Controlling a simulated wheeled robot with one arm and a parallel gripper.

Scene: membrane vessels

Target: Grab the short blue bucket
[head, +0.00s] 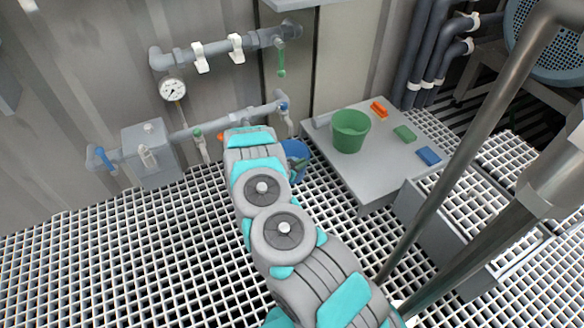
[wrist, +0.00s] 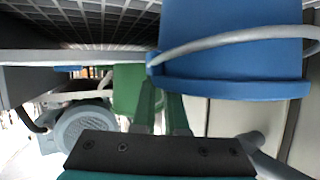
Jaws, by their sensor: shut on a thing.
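The blue bucket (head: 296,149) is in the head view, just left of the grey table and partly hidden by my arm. In the wrist view, which looks upside down, the blue bucket (wrist: 235,45) fills the upper right with its grey handle across it. My gripper (wrist: 158,85) is shut on the blue bucket at its rim, near the handle's end. In the head view my gripper (head: 298,167) shows only in part beside the bucket. I cannot tell whether the bucket's base touches the floor grating.
A green bucket (head: 350,131) stands on the grey table (head: 366,177), with orange (head: 379,110), green (head: 405,133) and blue (head: 429,156) blocks. Pipes with valves and a gauge (head: 173,90) run along the wall behind. Open floor grating (head: 110,250) lies left.

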